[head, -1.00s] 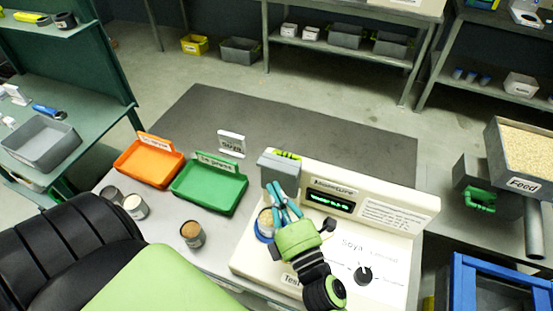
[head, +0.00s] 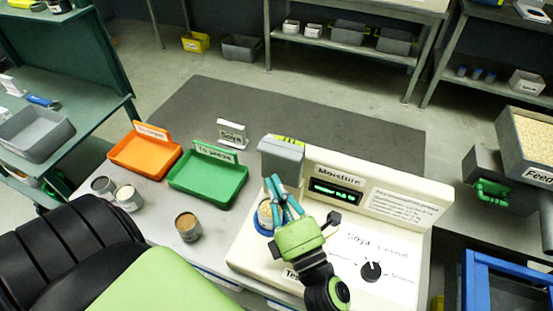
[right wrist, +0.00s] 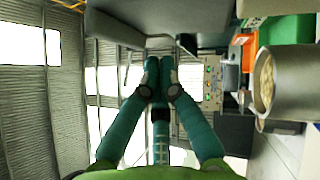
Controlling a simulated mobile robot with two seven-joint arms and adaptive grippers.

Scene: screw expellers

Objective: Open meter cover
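The cream moisture meter (head: 417,211) stands on the bench, with a lit green display and a dial. Its grey cover (head: 282,158), with a yellow-green strip on top, stands raised at the meter's back left. A round cup of pale sample (head: 265,214) with a blue rim sits in front of the cover, partly hidden by my fingers. My right gripper (head: 274,181) is just in front of the cover's lower edge. In the right wrist view, its teal fingertips (right wrist: 158,66) come together with nothing visible between them, below a grey surface. Contact is unclear. My left gripper is out of view.
An orange tray (head: 128,159) and a green tray (head: 188,186) lie left of the meter. Several small cans, including a brown-filled one (head: 188,227), stand before them. A feed bin (head: 524,171) and blue frame (head: 470,285) are at the right.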

